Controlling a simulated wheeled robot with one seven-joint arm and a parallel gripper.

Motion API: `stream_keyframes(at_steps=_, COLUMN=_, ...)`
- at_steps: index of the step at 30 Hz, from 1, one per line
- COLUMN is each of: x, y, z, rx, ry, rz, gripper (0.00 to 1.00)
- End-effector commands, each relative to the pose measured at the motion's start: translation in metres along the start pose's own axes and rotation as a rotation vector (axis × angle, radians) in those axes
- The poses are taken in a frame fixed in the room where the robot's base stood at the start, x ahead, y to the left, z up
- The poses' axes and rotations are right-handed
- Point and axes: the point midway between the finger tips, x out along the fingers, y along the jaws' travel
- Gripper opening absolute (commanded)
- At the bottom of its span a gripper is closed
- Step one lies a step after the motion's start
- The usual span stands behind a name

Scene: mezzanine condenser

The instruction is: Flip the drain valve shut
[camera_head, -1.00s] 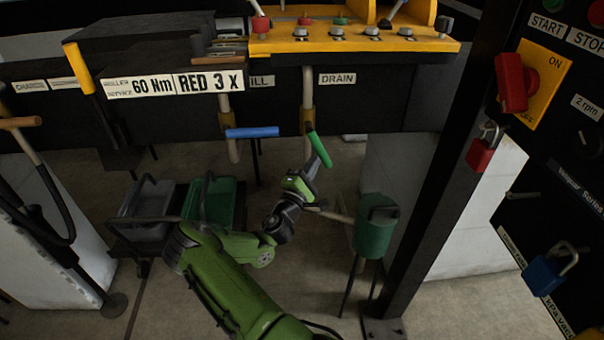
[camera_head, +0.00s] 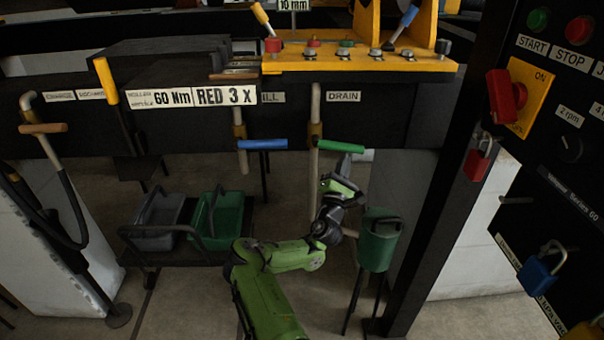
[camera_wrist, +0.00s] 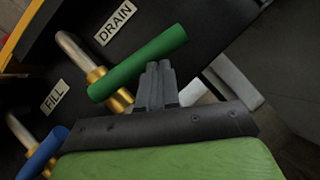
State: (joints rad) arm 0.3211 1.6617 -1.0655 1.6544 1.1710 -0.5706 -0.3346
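The drain valve's green handle (camera_head: 341,146) lies level across its vertical pipe, under the DRAIN label (camera_head: 343,97), in the head view. In the wrist view the green handle (camera_wrist: 138,62) runs slantwise across its brass fitting (camera_wrist: 107,87). My gripper (camera_wrist: 158,68) has its dark fingers together with nothing between them. They are close beside the handle's underside; I cannot tell whether they touch it. In the head view my gripper (camera_head: 343,178) is just below the handle, its fingertips hard to make out.
The fill valve's blue handle (camera_head: 262,144) lies level to the left, also seen in the wrist view (camera_wrist: 42,153). A green bucket (camera_head: 378,243) stands close right of my arm. A dark post (camera_head: 440,190) and control panel are farther right. Crates stand at lower left.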

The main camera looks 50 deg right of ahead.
Motion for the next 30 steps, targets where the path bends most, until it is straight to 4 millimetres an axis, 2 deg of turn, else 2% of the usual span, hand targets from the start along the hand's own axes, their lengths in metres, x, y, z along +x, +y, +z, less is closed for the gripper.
stream_keyframes(at_steps=10, x=0.01, y=0.002, z=0.016, rx=0.0, ry=-0.003, rz=-0.003, gripper=0.0)
stream_keyframes(at_steps=30, x=0.013, y=0.003, z=0.021, rx=-0.001, ry=-0.007, rz=-0.001, gripper=0.0)
